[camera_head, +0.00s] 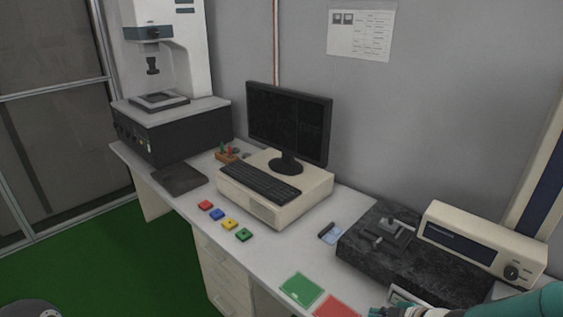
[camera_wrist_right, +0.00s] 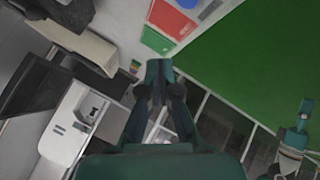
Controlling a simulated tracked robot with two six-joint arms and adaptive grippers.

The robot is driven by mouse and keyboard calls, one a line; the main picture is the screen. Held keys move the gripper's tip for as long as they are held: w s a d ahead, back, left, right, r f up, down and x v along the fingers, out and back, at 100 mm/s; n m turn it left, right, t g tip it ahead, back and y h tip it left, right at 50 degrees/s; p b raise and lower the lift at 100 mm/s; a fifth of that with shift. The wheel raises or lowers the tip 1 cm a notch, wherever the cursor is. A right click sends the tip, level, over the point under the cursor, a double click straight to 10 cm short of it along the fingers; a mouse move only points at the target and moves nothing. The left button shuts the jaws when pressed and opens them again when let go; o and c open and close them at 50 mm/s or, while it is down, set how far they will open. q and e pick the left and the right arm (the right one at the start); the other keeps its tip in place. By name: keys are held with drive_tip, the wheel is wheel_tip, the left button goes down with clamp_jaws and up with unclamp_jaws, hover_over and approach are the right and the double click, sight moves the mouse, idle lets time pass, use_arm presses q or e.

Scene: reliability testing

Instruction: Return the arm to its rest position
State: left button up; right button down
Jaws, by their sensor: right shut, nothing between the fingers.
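My right arm (camera_head: 530,302) comes in at the lower right of the head view, teal and low over the bench's front right. My right gripper (camera_head: 380,311) is partly cut off by the bottom edge, close to the red mat. In the right wrist view the gripper (camera_wrist_right: 160,75) has its teal fingers together, with nothing between them. A teal and grey part of mine (camera_wrist_right: 296,138) shows at the right edge of the wrist view; whether it includes my left gripper is unclear.
Near the right gripper are the red mat (camera_head: 337,306), green mat (camera_head: 300,289) and dark stone plate (camera_head: 365,245) with a fixture. A beige instrument (camera_head: 480,240) stands behind. Monitor (camera_head: 288,125), keyboard (camera_head: 262,183) and several coloured blocks (camera_head: 230,224) lie further left. Green floor is open at left.

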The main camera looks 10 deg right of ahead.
drive_tip(key=s+a+f+m+g+y, duration=0.1)
drive_tip(key=s+a+f+m+g, duration=0.1)
drive_tip(key=s+a+f, duration=0.5)
drive_tip(key=s+a+f+m+g+y, duration=0.1)
drive_tip(key=s+a+f+m+g, duration=0.1)
drive_tip(key=a+f, duration=0.5)
drive_tip(key=s+a+f+m+g+h, duration=0.2)
drive_tip(key=s+f+m+g, duration=0.1)
drive_tip(key=s+m, duration=0.7)
drive_tip(key=shift+s+f+m, duration=0.3)
drive_tip(key=shift+f+m, duration=0.5)
drive_tip(key=shift+m, duration=0.2)
